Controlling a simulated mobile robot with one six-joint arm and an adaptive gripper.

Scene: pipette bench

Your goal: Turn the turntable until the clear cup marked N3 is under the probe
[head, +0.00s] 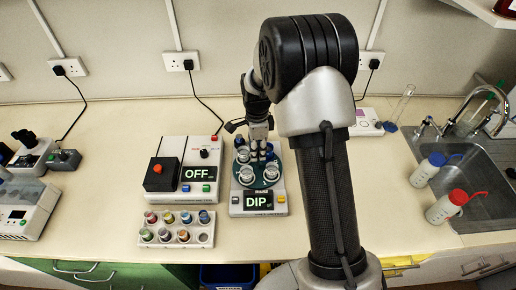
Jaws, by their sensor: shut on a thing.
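The turntable (270,182) is a dark teal disc on a light grey device with a lit display reading DIP (258,202). Several clear cups stand around the disc; one cup (246,175) is at its front left and another (271,173) at its front right. Their marks are too small to read, so I cannot tell which is N3. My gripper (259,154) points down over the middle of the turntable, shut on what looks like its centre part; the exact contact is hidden. I cannot make out the probe, nor which cup is under it.
Left of the device stands a box with an OFF display (196,173) and a red button. In front of it a white rack (176,228) holds several coloured-cap vials. A sink (480,165) and two wash bottles are at the right.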

